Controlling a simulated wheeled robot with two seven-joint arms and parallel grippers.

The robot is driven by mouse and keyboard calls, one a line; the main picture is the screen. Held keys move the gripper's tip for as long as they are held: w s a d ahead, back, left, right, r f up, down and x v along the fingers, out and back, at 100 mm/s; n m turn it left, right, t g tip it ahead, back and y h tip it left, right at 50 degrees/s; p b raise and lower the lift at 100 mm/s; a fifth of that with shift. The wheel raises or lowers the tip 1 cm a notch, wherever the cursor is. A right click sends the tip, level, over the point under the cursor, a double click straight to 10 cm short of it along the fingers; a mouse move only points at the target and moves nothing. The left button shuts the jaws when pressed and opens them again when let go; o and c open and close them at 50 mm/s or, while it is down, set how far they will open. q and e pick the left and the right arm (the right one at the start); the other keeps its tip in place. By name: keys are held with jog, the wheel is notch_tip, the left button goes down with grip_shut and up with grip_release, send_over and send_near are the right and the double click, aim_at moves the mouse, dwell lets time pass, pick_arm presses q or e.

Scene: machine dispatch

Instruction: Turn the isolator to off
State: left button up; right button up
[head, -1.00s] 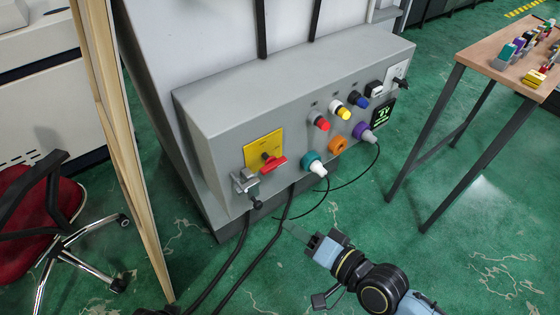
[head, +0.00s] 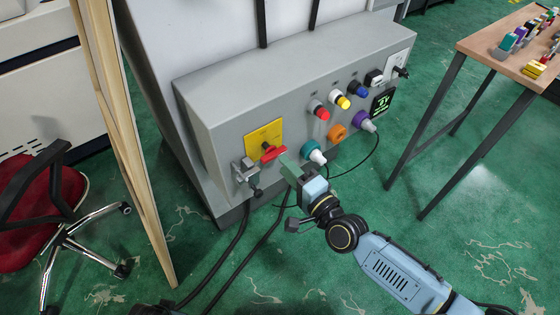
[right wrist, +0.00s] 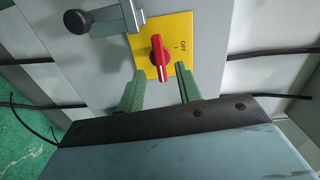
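The isolator is a red rotary handle (head: 273,153) on a yellow plate (head: 257,139) at the left of the grey box's front. In the right wrist view the red handle (right wrist: 160,57) stands upright on the yellow plate (right wrist: 177,29), which has small markings to its right. My right gripper (head: 284,164) is just in front of the handle. In the right wrist view its two green fingers (right wrist: 160,90) are apart, one on each side below the handle, with nothing visibly held. My left gripper is out of the head view.
A grey latch with a black knob (head: 246,174) sits left of the isolator. Red, yellow and blue buttons and teal, orange and purple connectors line the grey box (head: 200,138). Black cables hang below. A table (head: 478,50) with small parts stands right.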

aim_at(276, 157)
jog(key=shift+x, duration=1.8)
